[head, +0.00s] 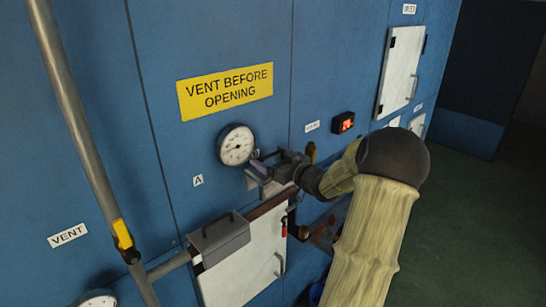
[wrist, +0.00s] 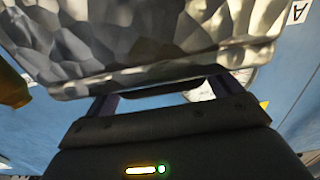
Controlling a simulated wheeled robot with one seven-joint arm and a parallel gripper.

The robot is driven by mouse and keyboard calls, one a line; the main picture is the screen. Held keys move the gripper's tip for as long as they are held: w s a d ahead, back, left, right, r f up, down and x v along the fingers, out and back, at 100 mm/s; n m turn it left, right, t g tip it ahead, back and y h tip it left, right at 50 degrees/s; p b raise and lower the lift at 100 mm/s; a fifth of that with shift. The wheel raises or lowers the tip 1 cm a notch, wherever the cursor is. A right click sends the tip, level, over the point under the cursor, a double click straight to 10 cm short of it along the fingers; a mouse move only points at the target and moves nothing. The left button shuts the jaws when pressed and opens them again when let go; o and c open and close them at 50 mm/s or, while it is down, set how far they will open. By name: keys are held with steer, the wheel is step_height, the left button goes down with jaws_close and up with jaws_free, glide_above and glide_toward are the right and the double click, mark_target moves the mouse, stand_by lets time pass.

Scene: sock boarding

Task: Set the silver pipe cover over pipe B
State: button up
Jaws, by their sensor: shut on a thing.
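My gripper (head: 262,162) is at the panel just right of the round gauge. In the wrist view its two fingers (wrist: 165,95) are shut on the silver pipe cover (wrist: 150,45), a crumpled, shiny metal piece filling the top of that view. In the head view only a pale bit below the fingers may be the cover; the rest is hidden. No label B is readable, so I cannot tell which pipe is pipe B. A label A (head: 198,180) is left of the gripper.
A tall pipe (head: 75,110) with a yellow valve handle (head: 122,234) runs down the left. The gauge (head: 236,146) is close to my fingers.

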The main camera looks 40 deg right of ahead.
steer(key=shift+s+d+f+b, duration=0.15)
steer(key=shift+f+b, duration=0.25)
steer(key=shift+f, duration=0.2)
steer(key=shift+s+a+f+b, duration=0.1)
steer(key=shift+f+b, duration=0.25)
steer(key=shift+f, duration=0.25)
steer(key=shift+w+d+f+b, duration=0.15)
steer(key=shift+f+b, duration=0.35)
steer(key=shift+f, duration=0.35)
steer(key=shift+s+r, duration=0.1)
steer(key=shift+s, duration=0.1)
steer(key=shift+w, duration=0.15)
steer(key=shift+f+b, duration=2.65)
steer(key=shift+f, duration=0.9)
steer(key=o, duration=1.1)
steer(key=shift+o, duration=0.2)
steer(key=shift+s, duration=0.2)
